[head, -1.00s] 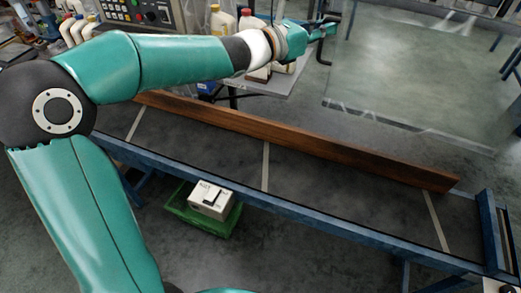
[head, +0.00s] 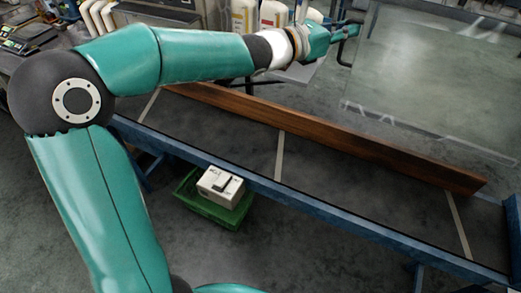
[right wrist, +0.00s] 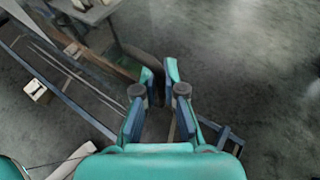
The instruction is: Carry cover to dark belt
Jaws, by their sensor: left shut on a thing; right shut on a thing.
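The cover (head: 430,95) seems to be a large clear sheet, seen in the head view at the upper right beyond the belt. Its edges show as faint pale lines. My left gripper (head: 345,30) is at its left edge, shut on it. The dark belt (head: 225,135) runs across the middle of the head view. My right gripper is outside the head view.
A long wooden board (head: 320,135) stands along the belt's far side. Blue rails (head: 255,185) edge the belt. A green crate (head: 210,210) with a white box (head: 220,185) sits on the floor in front. Bottles (head: 245,15) stand behind my left arm. Floor beyond the belt is open.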

